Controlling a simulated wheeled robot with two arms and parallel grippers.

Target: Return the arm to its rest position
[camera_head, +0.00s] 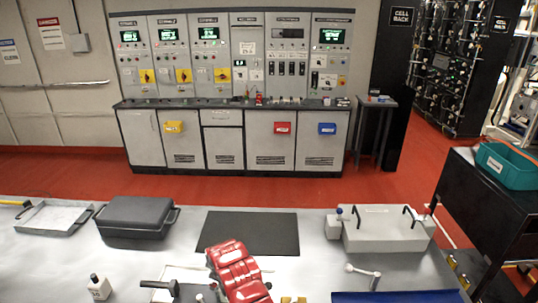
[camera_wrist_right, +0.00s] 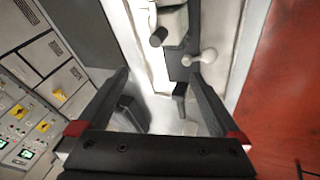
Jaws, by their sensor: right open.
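My right gripper (camera_wrist_right: 155,100) shows in the right wrist view. Its two dark fingers stand apart with a gap between them, and I see nothing held. Neither gripper can be made out in the head view. My left gripper is not in view.
A dark cart (camera_head: 485,205) with a teal bin (camera_head: 508,165) stands right. Control cabinets (camera_head: 235,140) stand behind.

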